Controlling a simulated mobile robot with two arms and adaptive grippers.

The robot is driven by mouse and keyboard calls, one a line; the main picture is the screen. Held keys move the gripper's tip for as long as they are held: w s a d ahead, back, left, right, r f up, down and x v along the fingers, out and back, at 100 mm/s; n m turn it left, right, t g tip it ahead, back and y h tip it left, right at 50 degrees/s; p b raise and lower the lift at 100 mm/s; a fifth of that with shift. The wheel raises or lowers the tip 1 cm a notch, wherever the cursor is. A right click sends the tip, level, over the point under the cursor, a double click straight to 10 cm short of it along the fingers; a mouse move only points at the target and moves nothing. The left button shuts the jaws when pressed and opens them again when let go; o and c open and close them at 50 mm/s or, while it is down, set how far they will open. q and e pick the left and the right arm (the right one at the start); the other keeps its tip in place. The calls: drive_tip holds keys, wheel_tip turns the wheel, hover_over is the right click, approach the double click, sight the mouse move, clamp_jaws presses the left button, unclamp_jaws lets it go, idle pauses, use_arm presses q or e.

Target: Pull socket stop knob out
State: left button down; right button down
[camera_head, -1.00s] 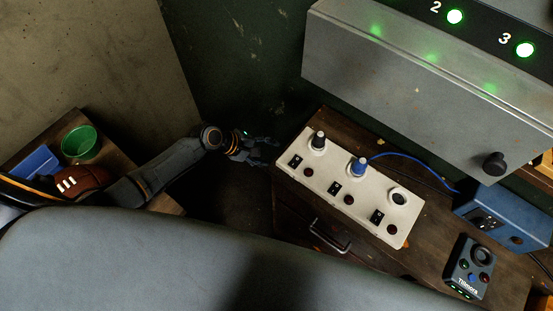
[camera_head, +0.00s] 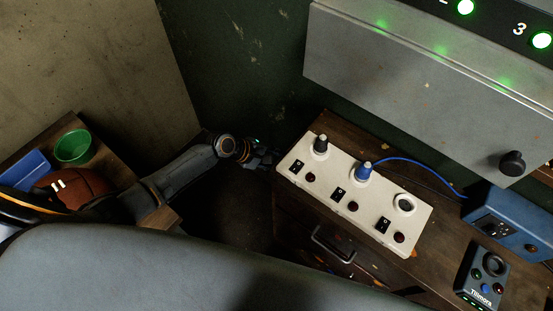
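A white socket panel (camera_head: 345,218) lies on the dark wooden cabinet top. It has three sockets in a row, each with a black switch and a small red button or light. The middle one holds a blue knob-like plug (camera_head: 364,171) with a blue cable. The right socket (camera_head: 404,203) looks empty. My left gripper (camera_head: 267,159) is just left of the panel's left end, near its edge and apart from the knobs. Its fingers are dark and small, so their opening is unclear. My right gripper is out of view.
A grey metal box (camera_head: 410,80) with a black knob (camera_head: 512,163) overhangs behind the panel. A blue box (camera_head: 510,222) and a dark control unit (camera_head: 484,275) are at right. A green bowl (camera_head: 73,147) and brown ball (camera_head: 75,187) are at left.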

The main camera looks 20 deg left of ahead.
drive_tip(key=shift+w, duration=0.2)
use_arm(q)
drive_tip(key=shift+w+a, duration=0.2)
drive_tip(key=shift+a, duration=0.35)
drive_tip(key=c, duration=0.9)
unclamp_jaws()
drive_tip(key=shift+c, duration=0.2)
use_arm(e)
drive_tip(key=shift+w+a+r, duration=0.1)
use_arm(q)
drive_tip(key=v, duration=1.2)
drive_tip(key=shift+f, duration=0.1)
